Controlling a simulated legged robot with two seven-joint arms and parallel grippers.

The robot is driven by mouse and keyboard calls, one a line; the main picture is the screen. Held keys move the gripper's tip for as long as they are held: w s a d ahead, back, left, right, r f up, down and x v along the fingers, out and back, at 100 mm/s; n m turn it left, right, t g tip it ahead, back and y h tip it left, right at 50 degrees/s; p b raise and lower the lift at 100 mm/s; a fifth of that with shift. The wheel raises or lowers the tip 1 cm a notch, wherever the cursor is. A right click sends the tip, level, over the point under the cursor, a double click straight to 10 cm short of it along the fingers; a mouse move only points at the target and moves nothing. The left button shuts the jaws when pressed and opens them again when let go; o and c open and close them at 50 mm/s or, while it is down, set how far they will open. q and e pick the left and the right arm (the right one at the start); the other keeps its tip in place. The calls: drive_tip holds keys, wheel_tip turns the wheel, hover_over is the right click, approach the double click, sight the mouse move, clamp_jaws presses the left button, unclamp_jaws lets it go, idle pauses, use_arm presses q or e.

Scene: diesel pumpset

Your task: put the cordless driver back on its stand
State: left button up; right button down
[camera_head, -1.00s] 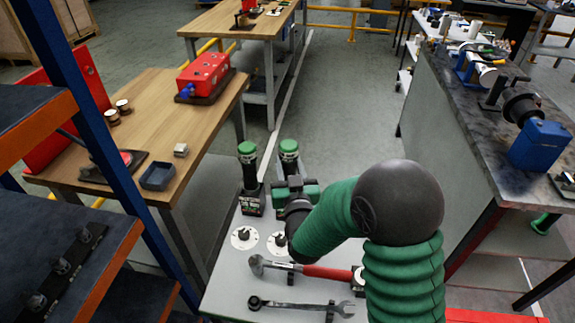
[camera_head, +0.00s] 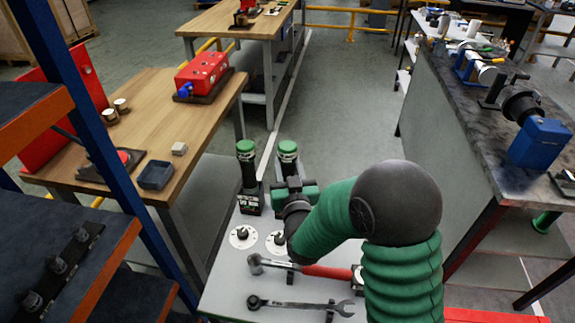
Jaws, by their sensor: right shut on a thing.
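Two upright black tools with green caps stand side by side at the back of the light grey table (camera_head: 222,272). The left tool (camera_head: 247,172) has a dark labelled block at its foot. The right tool (camera_head: 288,158), which looks like the cordless driver, has its lower part hidden behind my wrist. My right gripper (camera_head: 296,187) is at this right tool and appears shut on it; its fingertips are largely hidden. I cannot tell whether the tool touches the table or a stand. My left gripper is not in view.
Two white discs with black knobs (camera_head: 242,237) lie in front of the tools. A red-handled hammer (camera_head: 322,270) and a wrench (camera_head: 300,304) lie nearer. A wooden bench (camera_head: 200,110) is at left, a dark-topped bench (camera_head: 450,110) at right. A blue-orange rack (camera_head: 75,150) fills the left edge.

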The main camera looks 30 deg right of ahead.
drive_tip(key=shift+f+b, duration=0.35)
drive_tip(key=c, duration=0.9)
unclamp_jaws()
drive_tip(key=shift+o, duration=0.2)
drive_tip(key=shift+f, duration=0.15)
